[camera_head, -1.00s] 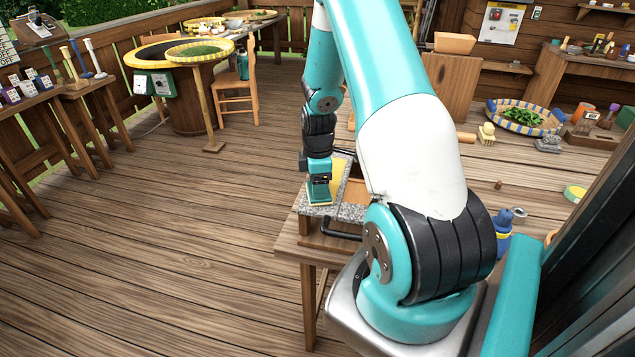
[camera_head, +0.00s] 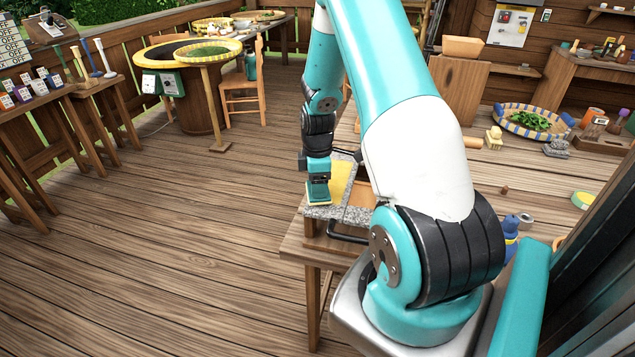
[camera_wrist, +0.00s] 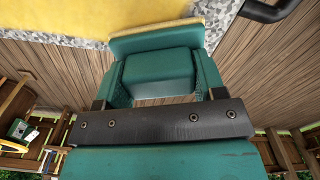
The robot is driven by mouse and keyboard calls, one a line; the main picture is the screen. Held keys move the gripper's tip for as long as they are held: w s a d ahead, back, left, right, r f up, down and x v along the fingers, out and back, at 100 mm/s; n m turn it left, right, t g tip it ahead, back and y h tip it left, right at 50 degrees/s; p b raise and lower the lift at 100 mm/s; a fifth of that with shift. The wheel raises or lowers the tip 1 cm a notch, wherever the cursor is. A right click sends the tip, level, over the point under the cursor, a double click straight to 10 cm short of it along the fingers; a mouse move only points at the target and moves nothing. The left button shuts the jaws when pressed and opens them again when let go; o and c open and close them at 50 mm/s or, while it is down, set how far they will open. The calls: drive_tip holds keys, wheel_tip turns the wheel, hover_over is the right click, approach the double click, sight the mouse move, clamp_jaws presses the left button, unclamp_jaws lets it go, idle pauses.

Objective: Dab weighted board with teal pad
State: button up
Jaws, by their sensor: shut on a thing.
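The board (camera_head: 322,212) has a grey speckled stone rim, a yellow top and black side handles, and lies on the wooden table. In the wrist view, its speckled edge (camera_wrist: 228,12) and yellow surface (camera_wrist: 60,14) fill the top. My gripper (camera_head: 318,185) points down over the board's near left corner. It is shut on the teal pad (camera_wrist: 158,72), a block with a pale yellowish edge along its far side. The pad's lower side sits at the board's edge. I cannot tell whether it touches the yellow surface. My arm hides much of the board.
The table (camera_head: 292,243) has a blue bottle (camera_head: 511,228) at its right and a brown ball beyond. A woven basket of leaves (camera_head: 532,122) stands at the back right. Open wooden floor lies to the left, with stands and a round yellow-rimmed table (camera_head: 165,62) beyond.

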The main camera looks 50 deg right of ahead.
drive_tip(key=shift+r, duration=0.2)
drive_tip(key=shift+s+d+f, duration=0.1)
drive_tip(key=shift+s+d, duration=0.2)
drive_tip(key=shift+s, duration=0.4)
drive_tip(key=shift+s+d, duration=0.25)
drive_tip(key=shift+s, duration=0.4)
drive_tip(key=shift+s+d+f, duration=0.1)
drive_tip(key=shift+s+d, duration=0.2)
drive_tip(key=shift+s, duration=0.4)
drive_tip(key=shift+f+b, duration=0.5)
drive_tip(key=shift+f, duration=0.05)
drive_tip(key=shift+s+d+r, duration=0.15)
drive_tip(key=shift+s, duration=0.25)
drive_tip(key=shift+w+a, duration=0.35)
drive_tip(key=shift+w, duration=0.5)
drive_tip(key=shift+s, duration=0.15)
